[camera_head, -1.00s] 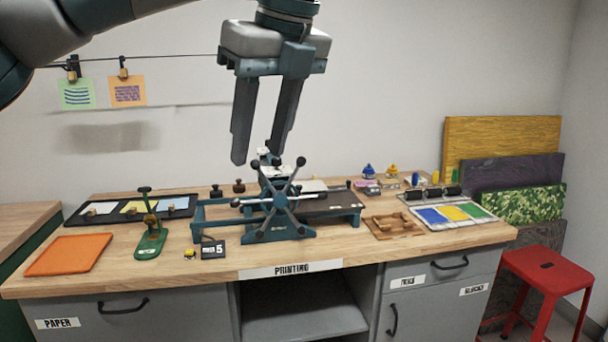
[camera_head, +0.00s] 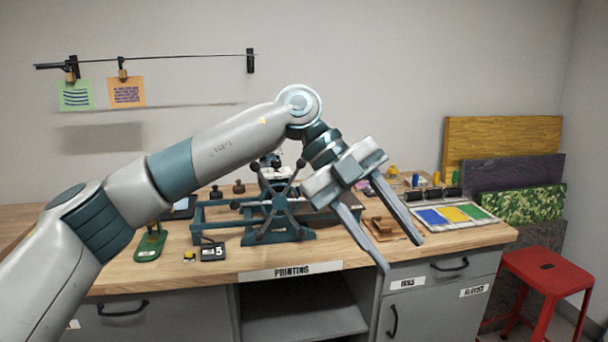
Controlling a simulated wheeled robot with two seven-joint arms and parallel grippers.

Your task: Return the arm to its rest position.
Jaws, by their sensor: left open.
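My left arm comes in from the lower left and bends at an elbow above the printing press (camera_head: 277,205). My left gripper (camera_head: 402,254) points down and to the right. Its two fingers are spread with nothing between them. It is in front of the right part of the wooden bench (camera_head: 340,248), and its fingertips overlap the bench's front edge in the picture. The arm hides the left end of the bench, including most of the paper tray area. My right gripper is not in view.
A wooden block (camera_head: 384,228) and an ink tray (camera_head: 452,216) with blue, yellow and green lie right of the press. A green stand (camera_head: 150,245) and a small "5" counter (camera_head: 212,251) are at left. A red stool (camera_head: 545,275) stands at the right.

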